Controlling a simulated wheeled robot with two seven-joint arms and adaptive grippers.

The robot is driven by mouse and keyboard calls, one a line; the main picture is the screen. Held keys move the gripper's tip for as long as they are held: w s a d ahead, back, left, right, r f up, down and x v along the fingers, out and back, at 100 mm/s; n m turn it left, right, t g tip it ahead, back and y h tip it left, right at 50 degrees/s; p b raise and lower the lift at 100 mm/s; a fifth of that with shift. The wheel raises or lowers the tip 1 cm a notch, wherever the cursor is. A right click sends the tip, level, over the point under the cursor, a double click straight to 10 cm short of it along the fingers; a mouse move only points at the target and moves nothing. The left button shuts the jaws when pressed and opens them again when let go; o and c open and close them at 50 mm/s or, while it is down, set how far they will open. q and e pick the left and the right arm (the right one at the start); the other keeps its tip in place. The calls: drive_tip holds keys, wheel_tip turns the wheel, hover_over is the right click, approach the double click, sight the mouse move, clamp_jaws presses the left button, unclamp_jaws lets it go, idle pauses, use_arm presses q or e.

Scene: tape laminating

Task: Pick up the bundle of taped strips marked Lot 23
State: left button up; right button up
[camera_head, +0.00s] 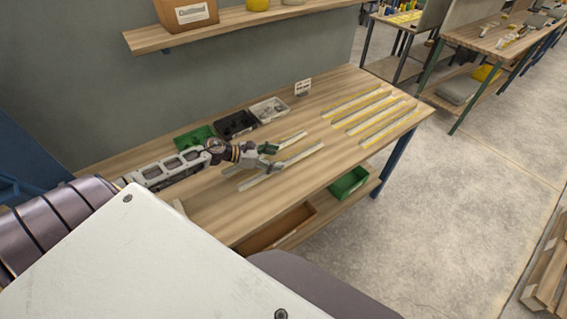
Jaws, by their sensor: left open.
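Several pale grey strips lie on the wooden table: one long strip (302,158) in front of my left gripper and another (292,139) beyond it. A separate group of yellow-edged strips (365,108) lies side by side at the right end of the table. No Lot 23 marking is readable on any strip. My left gripper (272,157) is open, its fingers over or close to the grey strips. I cannot tell whether they touch, and the gripper hides part of the strips. My right gripper is not in view.
Green (194,137), black (237,124) and whitish (269,109) bins line the table's back. A small white sign (303,87) stands right of them. A green bin (348,183) sits below the front edge. A shelf (240,23) hangs above.

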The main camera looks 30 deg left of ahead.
sight(282, 160)
use_arm(q)
drive_tip(key=shift+p+x, duration=0.4)
drive_tip(key=shift+x, duration=1.5)
drive_tip(key=shift+f, duration=0.1)
drive_tip(key=c, duration=1)
drive_tip(key=shift+s+f, duration=0.1)
drive_tip(key=shift+s, duration=0.05)
drive_tip(key=c, duration=0.5)
drive_tip(key=shift+c, duration=0.2)
